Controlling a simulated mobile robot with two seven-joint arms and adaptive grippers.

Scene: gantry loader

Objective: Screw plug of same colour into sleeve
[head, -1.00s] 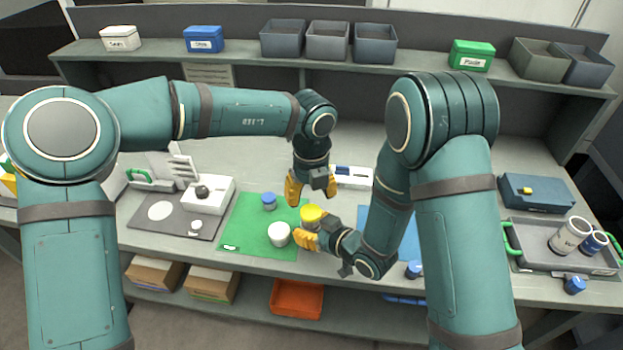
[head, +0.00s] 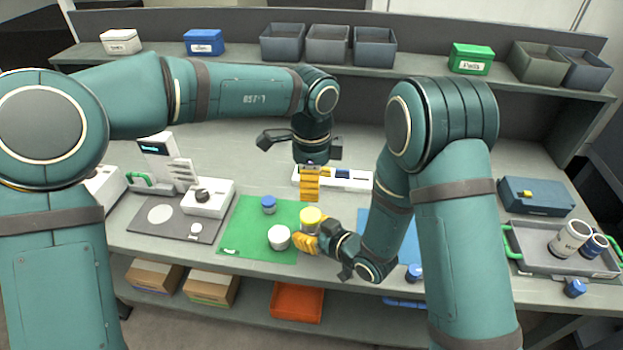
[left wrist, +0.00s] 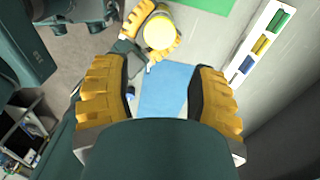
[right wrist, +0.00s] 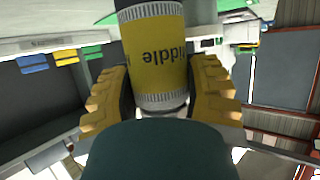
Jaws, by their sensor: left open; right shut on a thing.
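My right gripper (head: 306,243) is shut on a yellow sleeve (head: 312,216) and holds it over the right edge of the green mat. In the right wrist view the sleeve (right wrist: 158,55) sits between the fingers, with a yellow label reading "Middle" upside down and pale ribbed ends. My left gripper (head: 310,185) is open and empty, pointing down just behind and above the sleeve. The left wrist view shows nothing between its fingers (left wrist: 160,100). A white rack (head: 350,184) behind it holds coloured pieces; the left wrist view shows green, yellow (left wrist: 261,44) and blue ones.
A white round jar (head: 279,237) and a small blue-topped one (head: 269,204) stand on the green mat (head: 238,233). A blue mat (head: 405,250) lies right, partly behind my right arm. A grey tray (head: 530,257) with jars is far right. A white device (head: 209,198) stands left.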

